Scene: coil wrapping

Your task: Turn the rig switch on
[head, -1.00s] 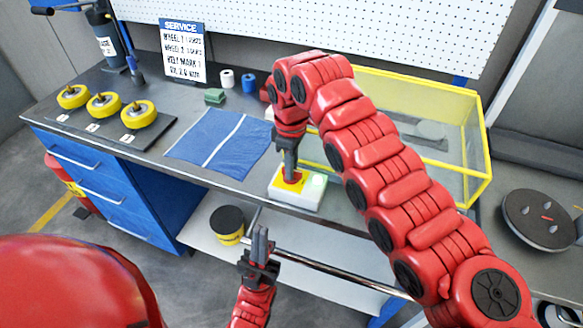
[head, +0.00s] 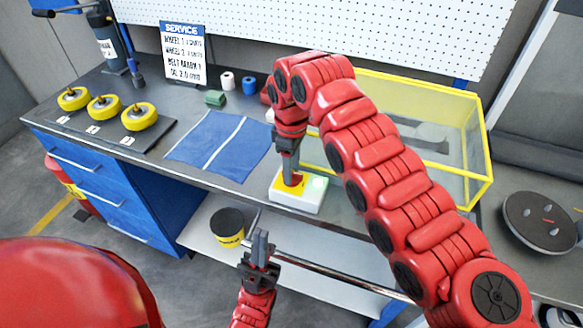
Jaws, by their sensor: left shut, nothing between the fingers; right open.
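The rig switch is a white box (head: 298,203) at the bench's front edge, in the middle of the head view. My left gripper (head: 260,238) is shut and empty, pointing up in front of the bench, below the switch.
A blue cloth (head: 218,145) lies left of the switch. Yellow wheels (head: 139,117) sit on a dark mat at the left. A yellow-framed clear case (head: 470,170) stands behind my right arm. A black and yellow tin (head: 228,225) is on the lower shelf.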

